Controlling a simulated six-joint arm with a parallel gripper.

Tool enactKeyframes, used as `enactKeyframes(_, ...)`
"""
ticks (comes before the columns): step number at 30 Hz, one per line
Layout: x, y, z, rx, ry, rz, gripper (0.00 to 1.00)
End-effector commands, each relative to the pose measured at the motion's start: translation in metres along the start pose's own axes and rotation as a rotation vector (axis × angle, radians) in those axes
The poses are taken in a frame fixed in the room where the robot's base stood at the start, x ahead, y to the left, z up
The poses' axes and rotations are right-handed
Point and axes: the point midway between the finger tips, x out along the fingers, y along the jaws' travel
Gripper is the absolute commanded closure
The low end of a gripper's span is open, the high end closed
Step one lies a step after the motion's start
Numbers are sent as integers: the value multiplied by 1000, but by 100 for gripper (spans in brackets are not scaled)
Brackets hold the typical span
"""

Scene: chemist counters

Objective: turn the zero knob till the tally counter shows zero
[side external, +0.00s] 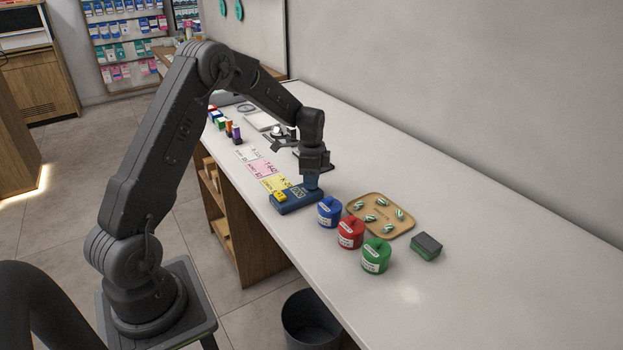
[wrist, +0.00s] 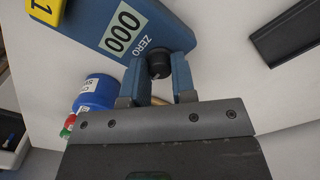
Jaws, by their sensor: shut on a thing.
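The tally counter (wrist: 90,30) is a blue box on the white counter, and in the side view it (side external: 287,204) lies just below my gripper. Its display (wrist: 124,28) reads 000 in the wrist view. The word ZERO is printed beside the black zero knob (wrist: 159,64), which sits at the counter's end. My gripper (wrist: 159,76) is shut on the knob, one blue-grey finger on each side of it. In the side view my gripper (side external: 312,184) points down over the counter's right end and hides the knob.
Blue (side external: 329,211), red (side external: 350,232) and green (side external: 376,255) pots stand close to the right. Beyond them are a wooden tray (side external: 401,232) with wrapped sweets and a dark green-edged block (side external: 426,246). A yellow block (wrist: 43,10) sits on the counter's other end. The bench's right end is clear.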

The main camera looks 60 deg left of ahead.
Motion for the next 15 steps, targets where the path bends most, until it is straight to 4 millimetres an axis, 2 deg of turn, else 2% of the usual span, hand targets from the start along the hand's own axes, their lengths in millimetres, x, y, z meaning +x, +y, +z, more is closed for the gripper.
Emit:
enactKeyframes(6, -1, 0, 0, -1, 2, -2, 99)
enactKeyframes(7, -1, 0, 0, -1, 2, -2, 74)
enactKeyframes(15, 0, 0, 0, -2, 1, -1, 50)
